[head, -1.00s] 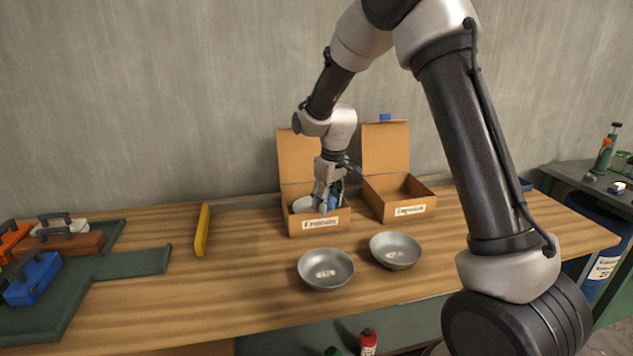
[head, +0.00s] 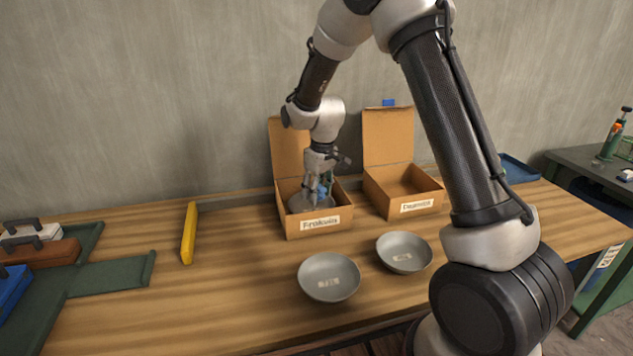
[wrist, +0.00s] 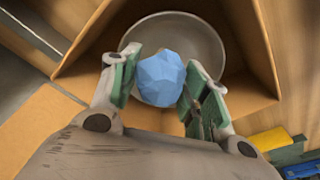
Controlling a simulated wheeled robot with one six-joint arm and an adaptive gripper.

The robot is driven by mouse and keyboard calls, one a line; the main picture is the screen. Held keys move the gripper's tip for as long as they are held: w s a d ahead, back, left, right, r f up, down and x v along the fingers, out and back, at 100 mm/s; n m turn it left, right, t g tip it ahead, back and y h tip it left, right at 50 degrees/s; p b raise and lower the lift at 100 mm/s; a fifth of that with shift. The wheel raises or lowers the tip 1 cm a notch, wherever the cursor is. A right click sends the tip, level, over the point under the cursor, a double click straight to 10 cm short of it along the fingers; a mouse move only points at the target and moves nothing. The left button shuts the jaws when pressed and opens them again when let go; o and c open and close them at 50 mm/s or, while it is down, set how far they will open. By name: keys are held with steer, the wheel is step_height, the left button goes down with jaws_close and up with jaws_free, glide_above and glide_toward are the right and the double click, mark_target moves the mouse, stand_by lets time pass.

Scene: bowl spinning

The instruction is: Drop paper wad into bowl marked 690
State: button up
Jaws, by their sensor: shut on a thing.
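A blue faceted paper wad (wrist: 160,80) sits between the green-padded fingers of my gripper (wrist: 158,85) in the wrist view. My gripper is shut on it, inside or just above the left cardboard box (head: 318,226). In the head view my gripper (head: 321,196) partly hides the wad. A grey bowl (wrist: 208,40) lies in that box, behind the wad in the wrist view. Two more grey metal bowls stand on the table: a left bowl (head: 329,272) and a right bowl (head: 404,250). Their inside markings are too blurred to read surely.
A second open cardboard box (head: 415,208) with a label stands right of the first and looks empty. A yellow bar (head: 189,233) lies on the wooden table (head: 235,280). Toolboxes on green mats are at the left. The table between bar and bowls is clear.

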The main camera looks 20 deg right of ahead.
mark_target(321, 188)
steer(key=shift+f, duration=1.2)
steer(key=o, duration=0.8)
steer(key=r, duration=0.8)
steer(key=s+r, duration=0.1)
steer(key=r, duration=0.3)
steer(key=shift+s+d, duration=0.1)
steer(key=shift+d, duration=0.3)
